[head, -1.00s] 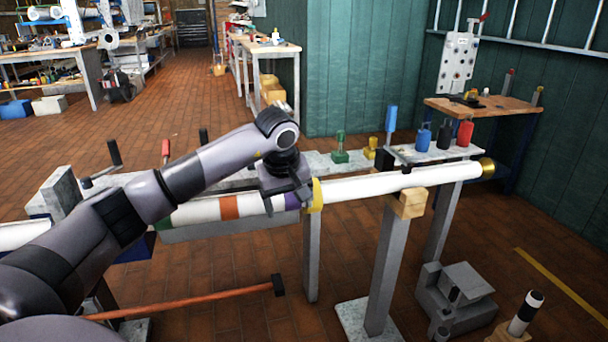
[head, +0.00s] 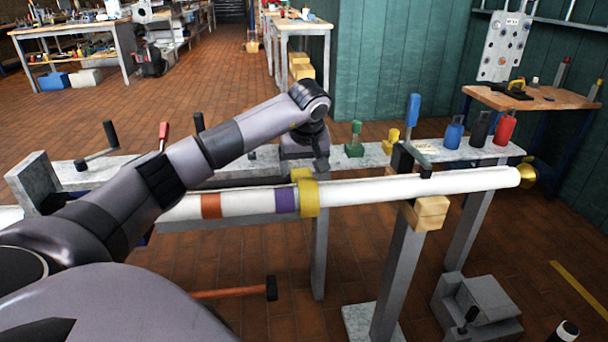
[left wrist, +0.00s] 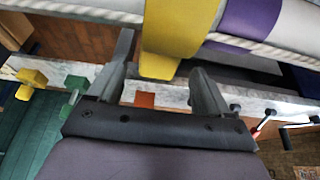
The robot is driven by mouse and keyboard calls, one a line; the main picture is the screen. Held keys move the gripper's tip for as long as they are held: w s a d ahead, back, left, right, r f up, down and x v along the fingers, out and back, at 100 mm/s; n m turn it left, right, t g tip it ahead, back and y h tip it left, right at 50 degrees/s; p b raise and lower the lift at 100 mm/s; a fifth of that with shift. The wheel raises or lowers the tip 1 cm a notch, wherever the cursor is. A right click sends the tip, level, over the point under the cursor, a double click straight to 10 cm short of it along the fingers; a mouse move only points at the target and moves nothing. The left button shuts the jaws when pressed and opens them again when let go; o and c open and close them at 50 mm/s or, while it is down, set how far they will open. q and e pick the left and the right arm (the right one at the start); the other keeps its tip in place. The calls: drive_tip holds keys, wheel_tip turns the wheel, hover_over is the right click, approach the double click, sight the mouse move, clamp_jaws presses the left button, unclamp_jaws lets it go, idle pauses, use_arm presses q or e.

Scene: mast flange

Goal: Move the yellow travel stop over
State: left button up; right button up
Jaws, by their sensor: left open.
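The yellow travel stop (head: 308,196) is a yellow ring around the white tube (head: 375,191), just right of the purple band (head: 286,200). In the left wrist view the stop (left wrist: 180,35) reaches down as a yellow tab between my fingers. My left gripper (left wrist: 162,58) is open, with one finger on each side of the tab; I cannot tell whether either touches it. In the head view the left gripper (head: 305,165) is behind the tube at the stop, its fingertips mostly hidden. My right gripper is not in view.
A grey rail (head: 240,167) with green (head: 354,140) and yellow (head: 390,141) clamps runs behind the tube. A wooden block (head: 427,213) on a post supports the tube to the right. A brass end (head: 526,175) caps the tube. Bottles (head: 479,129) stand at the back right.

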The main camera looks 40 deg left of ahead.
sight(302, 178)
use_arm(q)
drive_tip(key=shift+x, duration=1.05)
drive_tip(key=shift+w+f, duration=0.1)
drive_tip(key=shift+f, duration=0.1)
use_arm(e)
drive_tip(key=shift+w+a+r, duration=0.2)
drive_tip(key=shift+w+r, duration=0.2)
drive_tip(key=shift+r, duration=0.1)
